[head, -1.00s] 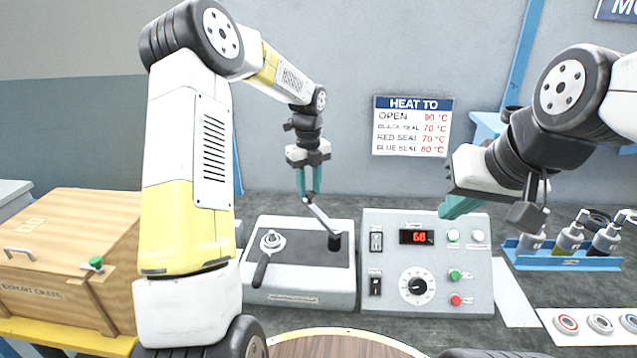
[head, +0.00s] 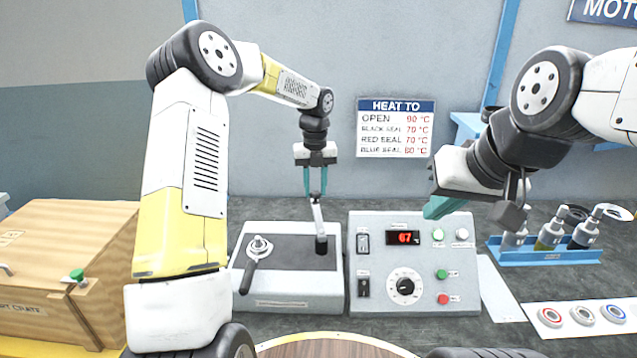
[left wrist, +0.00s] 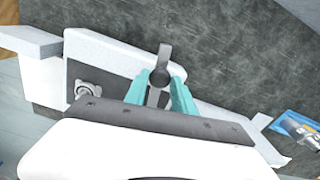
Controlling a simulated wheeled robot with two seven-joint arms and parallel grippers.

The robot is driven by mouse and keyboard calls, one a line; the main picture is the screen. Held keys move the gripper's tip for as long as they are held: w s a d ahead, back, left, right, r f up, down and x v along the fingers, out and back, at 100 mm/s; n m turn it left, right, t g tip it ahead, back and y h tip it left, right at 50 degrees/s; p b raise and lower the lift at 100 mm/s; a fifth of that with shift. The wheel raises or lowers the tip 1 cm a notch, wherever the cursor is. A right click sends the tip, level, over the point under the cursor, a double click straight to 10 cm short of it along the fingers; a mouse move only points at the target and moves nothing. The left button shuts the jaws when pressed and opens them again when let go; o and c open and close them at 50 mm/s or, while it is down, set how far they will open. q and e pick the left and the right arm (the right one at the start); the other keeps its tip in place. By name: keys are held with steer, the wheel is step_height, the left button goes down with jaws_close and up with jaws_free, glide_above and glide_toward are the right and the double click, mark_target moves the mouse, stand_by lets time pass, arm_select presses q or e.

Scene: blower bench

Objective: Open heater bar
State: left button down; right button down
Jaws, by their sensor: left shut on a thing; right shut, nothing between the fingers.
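The heater bar (head: 317,212) is a grey metal arm rising from a dark post (head: 321,245) at the right end of a white bench unit (head: 290,292). It stands nearly upright, leaning slightly left at its top. My left gripper (head: 315,193) is shut on its upper end. In the left wrist view, the bar (left wrist: 164,60) lies between my teal left fingers (left wrist: 162,95), its rounded end beyond them. My right gripper (head: 440,207) is shut and empty, over the control box (head: 420,285). The box's red display (head: 403,238) appears to read 67.
A wooden crate (head: 60,260) stands left. A blue bottle rack (head: 548,255) and several coloured rings on a white sheet (head: 530,312) are right. A wall sign (head: 396,128) lists heating temperatures, OPEN at 90 °C.

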arm_select(q)
steer(key=c, duration=1)
jaws_free()
steer(key=shift+c, duration=0.2)
step_height(320, 180, up, 8)
steer(key=shift+f, duration=0.25)
steer(key=shift+r, duration=0.15)
